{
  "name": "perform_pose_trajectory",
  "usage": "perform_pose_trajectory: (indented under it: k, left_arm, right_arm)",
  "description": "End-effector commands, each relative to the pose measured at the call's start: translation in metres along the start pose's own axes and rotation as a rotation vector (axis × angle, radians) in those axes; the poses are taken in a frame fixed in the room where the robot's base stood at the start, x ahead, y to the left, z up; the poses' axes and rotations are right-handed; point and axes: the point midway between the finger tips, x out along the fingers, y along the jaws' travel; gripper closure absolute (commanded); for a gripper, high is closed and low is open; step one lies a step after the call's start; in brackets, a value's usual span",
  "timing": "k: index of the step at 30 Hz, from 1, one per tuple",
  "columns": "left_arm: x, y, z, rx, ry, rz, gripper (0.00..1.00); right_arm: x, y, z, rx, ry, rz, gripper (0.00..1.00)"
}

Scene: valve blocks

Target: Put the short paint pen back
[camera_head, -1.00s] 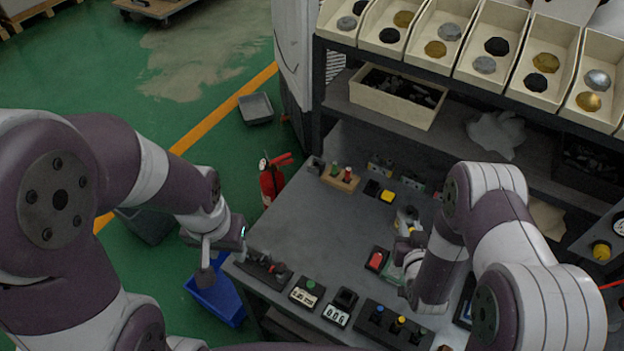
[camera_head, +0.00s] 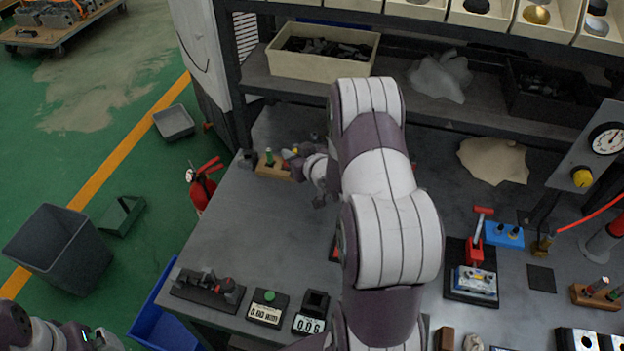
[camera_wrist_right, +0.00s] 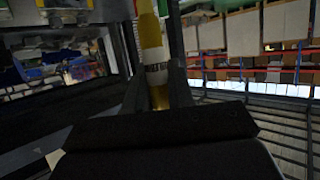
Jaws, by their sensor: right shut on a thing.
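My right gripper (camera_head: 293,158) is at the back left of the bench, beside the small wooden pen holder (camera_head: 273,171). A pen with a green top (camera_head: 269,157) stands in that holder. In the right wrist view, a yellow pen with a white printed band (camera_wrist_right: 155,62) is between the dark fingers of my right gripper (camera_wrist_right: 155,98), which is shut on it. A bit of yellow shows at the gripper in the head view. The pen's lower end and part of the holder are hidden. My left arm shows only at the bottom left corner; its gripper is out of frame.
A dark switch block (camera_head: 208,290), a counter block (camera_head: 309,315) and a green-button block (camera_head: 267,306) line the front edge. The shelf (camera_head: 290,92) overhangs the back. The bench's left middle is clear.

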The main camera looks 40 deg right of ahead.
Motion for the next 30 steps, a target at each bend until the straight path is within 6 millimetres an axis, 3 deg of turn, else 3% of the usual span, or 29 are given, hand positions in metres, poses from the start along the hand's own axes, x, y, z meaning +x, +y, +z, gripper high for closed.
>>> perform_pose_trajectory:
  k: [1, 4, 6, 10, 14, 21, 24, 28, 30]
  left_arm:
    - [0.018, 0.0, 0.002, 0.0, 0.0, 0.0, 0.0]
    - [0.024, 0.0, 0.003, 0.0, 0.001, 0.0, 0.0]
    - [0.027, 0.0, 0.003, 0.0, 0.001, 0.0, 0.0]
    - [0.03, 0.0, 0.003, 0.0, 0.001, 0.0, 0.0]
    - [0.031, 0.0, 0.003, 0.0, 0.001, 0.0, 0.0]
    - [0.029, 0.0, 0.003, 0.0, 0.001, 0.0, 0.0]
    - [0.028, 0.0, 0.003, 0.0, 0.001, 0.0, 0.0]
    - [0.027, 0.0, 0.003, 0.0, 0.0, 0.0, 0.0]
    - [0.025, 0.0, 0.003, 0.0, 0.001, 0.0, 0.0]
  right_arm:
    - [0.0, 0.034, 0.006, 0.006, 0.005, 0.026, 1.0]
    - [-0.016, 0.089, -0.002, 0.021, 0.003, 0.057, 1.0]
    - [-0.028, 0.119, -0.004, 0.031, 0.002, 0.078, 1.0]
    - [-0.044, 0.151, -0.006, 0.043, 0.0, 0.102, 1.0]
    - [-0.033, 0.15, -0.002, 0.049, -0.003, 0.104, 1.0]
    - [0.036, 0.11, 0.013, 0.048, -0.003, 0.101, 1.0]
    - [0.056, 0.099, 0.018, 0.048, -0.001, 0.103, 1.0]
    - [0.068, 0.093, 0.023, 0.049, -0.002, 0.105, 1.0]
    - [0.073, 0.093, 0.035, 0.05, -0.004, 0.105, 1.0]
